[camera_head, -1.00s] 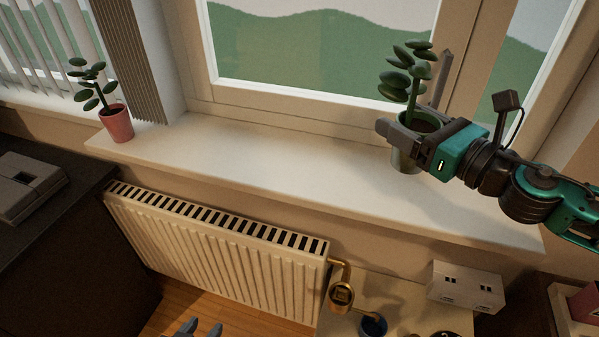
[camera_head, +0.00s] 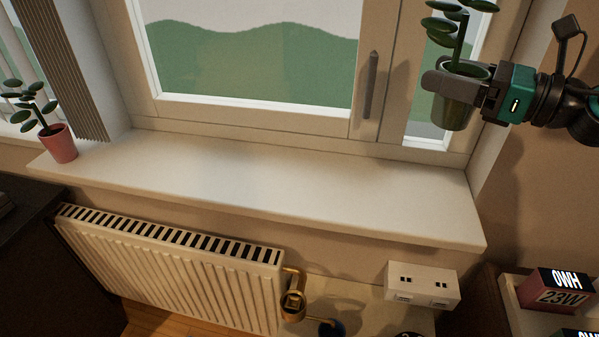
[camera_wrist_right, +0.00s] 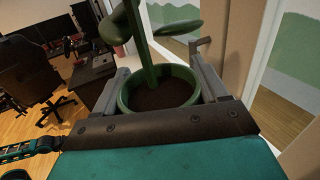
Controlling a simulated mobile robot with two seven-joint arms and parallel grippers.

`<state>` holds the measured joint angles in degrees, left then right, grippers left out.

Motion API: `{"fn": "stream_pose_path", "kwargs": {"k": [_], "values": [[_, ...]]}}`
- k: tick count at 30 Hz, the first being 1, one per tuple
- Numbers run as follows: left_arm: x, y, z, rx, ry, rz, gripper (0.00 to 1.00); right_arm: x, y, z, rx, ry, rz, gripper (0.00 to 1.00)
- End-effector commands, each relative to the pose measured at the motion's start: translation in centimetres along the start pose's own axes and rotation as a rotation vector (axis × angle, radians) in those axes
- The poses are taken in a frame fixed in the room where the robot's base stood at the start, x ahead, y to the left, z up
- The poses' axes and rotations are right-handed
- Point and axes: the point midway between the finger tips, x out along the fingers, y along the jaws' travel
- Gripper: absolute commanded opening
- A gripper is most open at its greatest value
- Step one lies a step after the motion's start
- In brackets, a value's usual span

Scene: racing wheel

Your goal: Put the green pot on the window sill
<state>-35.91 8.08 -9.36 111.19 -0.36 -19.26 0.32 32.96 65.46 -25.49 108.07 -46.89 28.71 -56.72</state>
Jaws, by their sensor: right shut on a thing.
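The green pot (camera_head: 453,108) holds a leafy plant and is upright in my right gripper (camera_head: 455,84). The gripper's fingers are shut around the pot near its rim. The pot appears raised above the right end of the pale window sill (camera_head: 270,185), with the window behind it. In the right wrist view, the pot's rim and dark soil (camera_wrist_right: 160,93) sit between the two grey fingers. The pot's base does not appear to touch the sill in the head view. My left gripper is not in view.
A pink pot (camera_head: 60,146) with a plant stands at the sill's left end. The sill between is bare. A window handle (camera_head: 371,85) juts out left of the green pot. A radiator (camera_head: 180,270) and a white box (camera_head: 422,284) are below the sill.

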Motion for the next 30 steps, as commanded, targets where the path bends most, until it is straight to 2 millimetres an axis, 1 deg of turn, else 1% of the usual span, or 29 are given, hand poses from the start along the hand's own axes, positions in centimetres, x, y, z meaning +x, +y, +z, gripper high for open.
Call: {"fn": "stream_pose_path", "kwargs": {"k": [1, 4, 7, 11, 15, 21, 25, 30], "values": [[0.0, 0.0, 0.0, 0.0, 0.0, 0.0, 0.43, 0.0, 0.0, 0.2, -0.002, -0.003, 0.0, 0.18], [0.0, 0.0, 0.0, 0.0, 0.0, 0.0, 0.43, 0.0, 0.0, 0.1, -0.001, -0.003, 0.0, 0.18], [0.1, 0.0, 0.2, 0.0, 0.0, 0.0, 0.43, 0.0, 0.0, -1.1, 0.003, -0.002, 0.0, 0.18], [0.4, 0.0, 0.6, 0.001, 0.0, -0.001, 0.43, 0.0, 0.0, -4.1, 0.008, -0.001, 0.0, 0.18], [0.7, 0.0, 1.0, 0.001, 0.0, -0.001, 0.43, 0.0, 0.0, -7.7, 0.007, -0.002, 0.0, 0.18], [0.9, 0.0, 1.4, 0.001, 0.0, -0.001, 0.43, 0.0, 0.0, -12.5, 0.006, -0.003, -0.001, 0.18], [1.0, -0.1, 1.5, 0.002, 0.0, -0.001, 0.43, 0.0, 0.0, -14.6, 0.002, -0.004, -0.002, 0.18], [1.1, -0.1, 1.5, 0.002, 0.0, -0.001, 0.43, 0.0, 0.0, -15.7, -0.001, -0.004, -0.001, 0.18]]}}
